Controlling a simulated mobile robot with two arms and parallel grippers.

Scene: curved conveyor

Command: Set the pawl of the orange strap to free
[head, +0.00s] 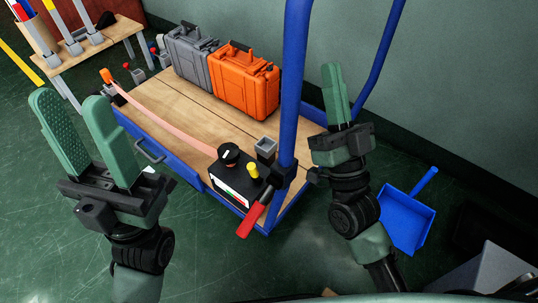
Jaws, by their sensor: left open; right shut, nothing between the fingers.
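A pale orange strap (165,121) runs across the wooden cart deck. It goes from an orange-topped fitting (107,76) at the far left corner to a black ratchet box (222,183) at the near edge. The box carries a round black knob (229,154) with a white mark, a yellow knob (253,169) and a red handle (251,220) sticking out toward the front. I cannot tell which part is the pawl or how it is set. My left gripper (72,100) is open and empty, left of the box. My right gripper (332,72) is shut and empty, right of the blue post.
The blue cart (160,164) has a tall blue handle frame (290,105) between the box and my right gripper. A grey case (190,58) and an orange case (244,84) stand at the back. A blue dustpan (407,222) lies right. A workbench (110,35) stands at upper left.

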